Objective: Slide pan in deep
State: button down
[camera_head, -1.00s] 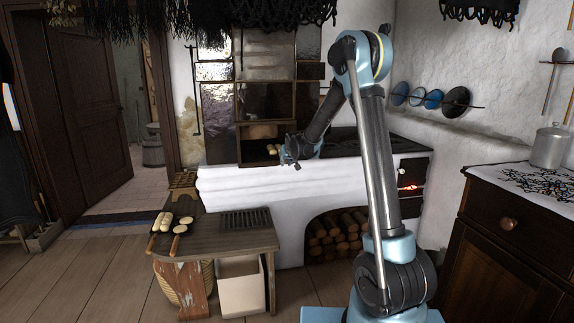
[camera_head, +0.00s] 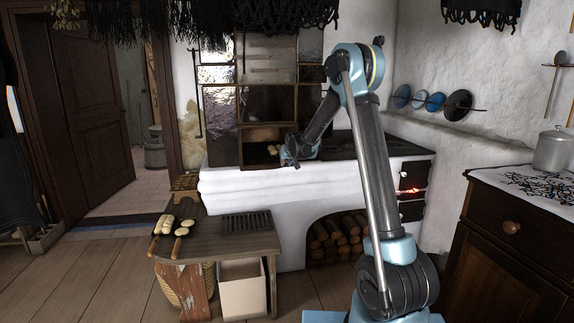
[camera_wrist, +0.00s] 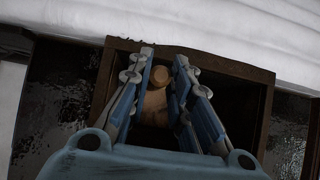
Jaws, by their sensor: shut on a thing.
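The pan itself is mostly hidden; pale buns (camera_head: 273,150) on it show at the mouth of the stove's open niche (camera_head: 262,160). My gripper (camera_head: 290,160) is at the right side of that mouth, just beside the buns. In the wrist view my gripper's two blue fingers (camera_wrist: 164,58) lie either side of tan, rounded shapes (camera_wrist: 156,103) in the dark niche (camera_wrist: 234,98). I cannot tell there which is the handle and which is bun. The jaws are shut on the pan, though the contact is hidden.
Two more small pans with buns (camera_head: 187,222) sit on the low wooden table (camera_head: 235,245) in front of the stove. The white stove ledge (camera_head: 255,180) runs below the niche. A wooden cabinet (camera_head: 500,240) stands at the right. The floor at left is open.

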jog(key=shift+w+a, duration=0.1)
jog(key=shift+w, duration=0.35)
jog(key=c, duration=1.4)
grip_release()
jog(key=shift+o, duration=0.2)
jog(key=shift+s, duration=0.15)
jog(key=v, duration=1.1)
jog(key=shift+s+r, duration=0.2)
jog(key=shift+r, duration=0.05)
jog(key=shift+s, duration=0.1)
jog(key=v, duration=0.6)
jog(key=shift+r, duration=0.2)
